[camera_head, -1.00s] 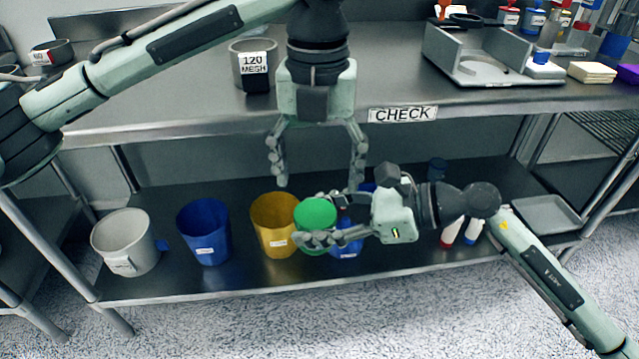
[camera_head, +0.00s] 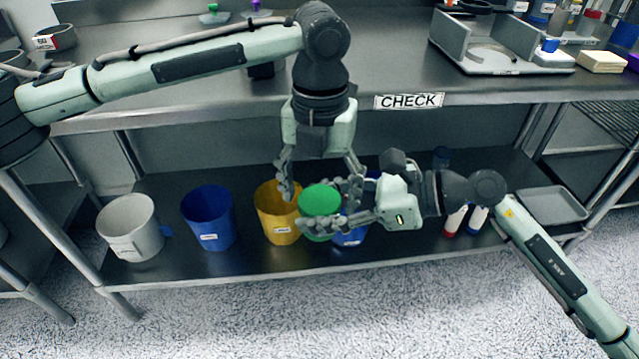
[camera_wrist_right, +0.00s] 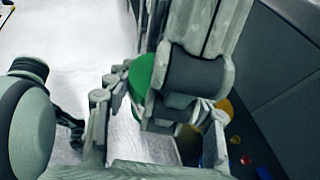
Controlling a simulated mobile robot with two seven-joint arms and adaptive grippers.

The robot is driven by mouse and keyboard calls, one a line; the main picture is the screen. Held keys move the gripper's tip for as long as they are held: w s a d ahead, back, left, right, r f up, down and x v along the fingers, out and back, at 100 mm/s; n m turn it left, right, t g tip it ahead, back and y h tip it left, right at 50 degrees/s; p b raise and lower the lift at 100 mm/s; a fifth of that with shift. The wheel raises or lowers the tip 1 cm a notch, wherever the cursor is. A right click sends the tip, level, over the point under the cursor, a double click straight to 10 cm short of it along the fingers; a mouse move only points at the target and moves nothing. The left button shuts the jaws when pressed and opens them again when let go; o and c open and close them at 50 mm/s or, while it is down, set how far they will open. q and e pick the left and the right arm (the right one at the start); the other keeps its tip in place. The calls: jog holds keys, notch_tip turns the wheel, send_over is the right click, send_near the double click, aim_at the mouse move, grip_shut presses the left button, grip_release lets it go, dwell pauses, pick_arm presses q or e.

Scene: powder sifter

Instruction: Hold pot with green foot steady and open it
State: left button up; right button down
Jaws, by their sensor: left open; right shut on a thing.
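The pot with the green foot shows as a round green face (camera_head: 320,199) in the head view, above the lower shelf. Part of its green edge also shows in the right wrist view (camera_wrist_right: 142,76). My right gripper (camera_head: 322,208) comes in from the right and is shut on the pot, with fingers along its sides. My left gripper (camera_head: 321,190) points down from above, open, with its fingers spread to either side of the green face. I cannot tell whether the left fingers touch the pot. The pot's lower part is mostly hidden.
A yellow bin (camera_head: 276,222) stands close left of the pot, a blue bin (camera_head: 209,222) and a grey pitcher (camera_head: 130,232) further left. A blue container (camera_head: 349,236) is partly hidden behind the right gripper. The upper table edge with the CHECK label (camera_head: 408,101) lies behind.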

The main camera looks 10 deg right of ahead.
aim_at(320, 199)
pick_arm(q)
jog(key=c, duration=1.2)
jog(key=shift+n, duration=1.7)
jog(key=shift+c, duration=0.3)
jog(key=o, duration=1.3)
jog(key=shift+r, duration=0.1)
jog(key=shift+r, duration=2.25)
